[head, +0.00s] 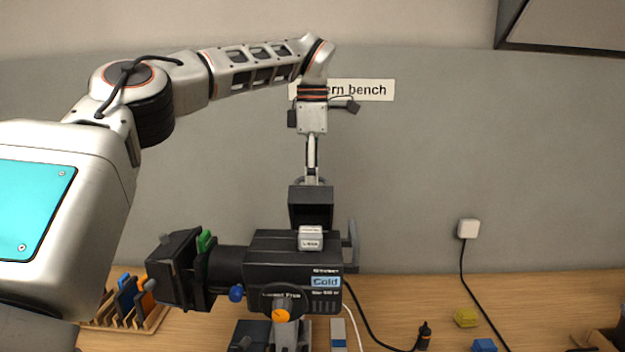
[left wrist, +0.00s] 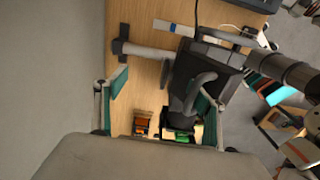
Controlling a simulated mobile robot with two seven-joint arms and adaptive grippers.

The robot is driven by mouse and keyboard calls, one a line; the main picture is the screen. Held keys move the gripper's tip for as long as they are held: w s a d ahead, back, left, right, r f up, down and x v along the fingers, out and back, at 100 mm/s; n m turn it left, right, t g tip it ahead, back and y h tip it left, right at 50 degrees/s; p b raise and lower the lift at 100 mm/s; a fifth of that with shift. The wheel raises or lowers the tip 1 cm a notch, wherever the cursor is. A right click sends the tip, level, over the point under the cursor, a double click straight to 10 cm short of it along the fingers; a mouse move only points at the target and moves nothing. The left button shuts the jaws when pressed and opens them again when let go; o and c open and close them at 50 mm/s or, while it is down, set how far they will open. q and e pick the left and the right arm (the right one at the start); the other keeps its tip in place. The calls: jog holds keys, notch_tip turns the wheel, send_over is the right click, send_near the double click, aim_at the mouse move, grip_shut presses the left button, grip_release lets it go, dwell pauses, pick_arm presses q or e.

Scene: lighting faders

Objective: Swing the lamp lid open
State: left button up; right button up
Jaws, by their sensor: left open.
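The black lantern (head: 265,262) stands on the bench with its barrel to the left. A dark box-shaped part, apparently the lamp lid (head: 311,208), stands up at the back of its top, its hollow face toward me. A small pale block (head: 310,238) sits just in front of it. My left gripper (head: 313,178) points down from above at the lid's top edge; whether it touches is unclear. In the left wrist view its fingers (left wrist: 162,97) are spread, with the lantern (left wrist: 205,65) near the right-hand finger and a grey curved handle (left wrist: 200,85) beside it. My right gripper is out of view.
A wooden rack (head: 150,322) with coloured pieces is at the left. Black cables cross the bench. The grey wall is close behind.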

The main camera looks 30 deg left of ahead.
pick_arm(q)
jog(key=shift+w, duration=0.1)
jog(key=shift+w+a+r, duration=0.1)
jog(key=shift+w+a, duration=0.45)
jog(key=shift+w, duration=0.35)
jog(key=shift+w+a+r, duration=0.1)
jog(key=shift+w+a, duration=0.45)
jog(key=shift+w, duration=0.3)
dwell(0.3)
